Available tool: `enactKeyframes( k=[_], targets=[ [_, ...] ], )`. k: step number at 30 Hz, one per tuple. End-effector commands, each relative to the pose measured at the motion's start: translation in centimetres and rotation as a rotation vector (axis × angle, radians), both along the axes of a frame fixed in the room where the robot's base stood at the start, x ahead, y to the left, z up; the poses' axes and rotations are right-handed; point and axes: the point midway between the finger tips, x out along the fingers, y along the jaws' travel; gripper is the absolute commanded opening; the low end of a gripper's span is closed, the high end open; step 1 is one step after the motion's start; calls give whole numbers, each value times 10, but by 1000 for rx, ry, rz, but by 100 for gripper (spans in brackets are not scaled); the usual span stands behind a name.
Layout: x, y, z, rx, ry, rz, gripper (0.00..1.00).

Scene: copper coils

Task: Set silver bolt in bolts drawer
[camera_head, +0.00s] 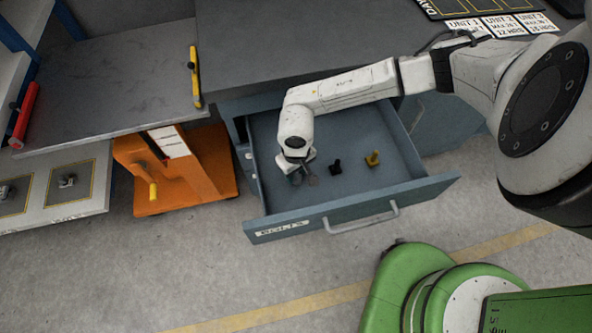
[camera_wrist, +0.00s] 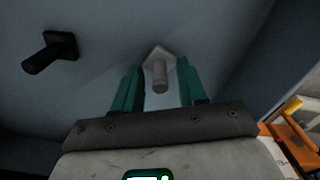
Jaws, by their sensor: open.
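The bolts drawer (camera_head: 290,229) is pulled open, with a label on its front. My gripper (camera_head: 303,179) is down inside the drawer at its left side. In the wrist view my gripper (camera_wrist: 157,88) is open, with its two green fingers apart. The silver bolt (camera_wrist: 160,68) rests on the drawer floor between and just beyond the fingertips, with a visible gap to the fingers. A black bolt (camera_head: 336,167) lies to its right in the head view and shows in the wrist view (camera_wrist: 52,52). A yellow bolt (camera_head: 373,158) lies further right in the drawer.
The drawer walls stand close around my gripper. A grey worktop (camera_head: 270,50) is above the drawer. An orange pallet truck (camera_head: 190,180) stands left of the drawer. A yellow level (camera_head: 195,77) and a red tool (camera_head: 24,116) lie at left.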

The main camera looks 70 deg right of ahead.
Motion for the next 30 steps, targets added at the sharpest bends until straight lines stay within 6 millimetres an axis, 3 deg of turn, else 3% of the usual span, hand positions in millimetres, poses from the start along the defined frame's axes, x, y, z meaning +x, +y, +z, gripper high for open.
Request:
enactKeyframes(
  k=[8, 21, 30],
  targets=[
    [0, -1, 8, -1, -2, 1, 42],
    [0, -1, 91, -3, -1, 4, 42],
    [0, 0, 121, 0, 1, 0, 42]
  ],
)
